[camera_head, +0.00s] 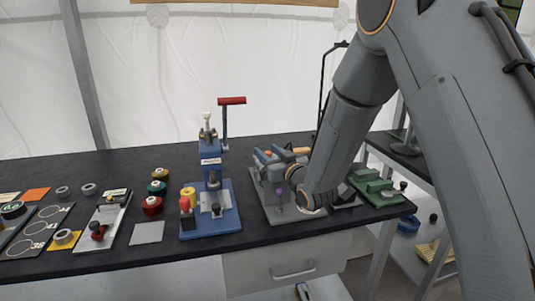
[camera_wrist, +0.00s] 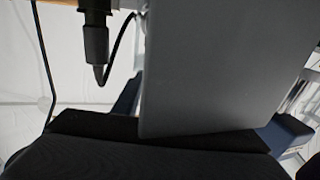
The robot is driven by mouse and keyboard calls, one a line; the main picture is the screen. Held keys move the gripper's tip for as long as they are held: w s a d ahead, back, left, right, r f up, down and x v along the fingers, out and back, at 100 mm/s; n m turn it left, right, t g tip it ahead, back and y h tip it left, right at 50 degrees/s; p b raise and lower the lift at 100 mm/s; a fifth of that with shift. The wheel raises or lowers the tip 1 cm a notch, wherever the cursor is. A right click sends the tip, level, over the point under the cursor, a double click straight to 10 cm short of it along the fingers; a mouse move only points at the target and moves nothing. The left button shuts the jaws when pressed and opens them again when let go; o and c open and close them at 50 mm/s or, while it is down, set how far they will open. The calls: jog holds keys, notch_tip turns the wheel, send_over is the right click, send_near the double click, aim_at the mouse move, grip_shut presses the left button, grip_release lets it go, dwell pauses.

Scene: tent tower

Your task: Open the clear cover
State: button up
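My gripper (camera_head: 314,203) is low at the right part of the black table, at the grey machine (camera_head: 272,208). My wrist hides most of that machine's right side, and my fingertips cannot be made out. A clear cover cannot be picked out for certain in the head view. In the wrist view, a large flat grey panel (camera_wrist: 205,70) stands close to the camera, its lower edge near a dark rounded shape across the bottom. I cannot tell whether this panel is the cover, or whether my fingers touch anything.
A blue press (camera_head: 212,190) with a red-handled lever stands left of the grey machine. A green device (camera_head: 376,187) stands close on the right. Coloured spools (camera_head: 152,205) and flat boards lie further left. In the wrist view, a black cylinder (camera_wrist: 96,40) with a cable hangs at upper left.

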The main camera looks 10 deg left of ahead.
jog(key=b+v, duration=0.1)
jog(key=v, duration=0.6)
jog(key=shift+s+d, duration=0.25)
jog(key=shift+s, duration=0.1)
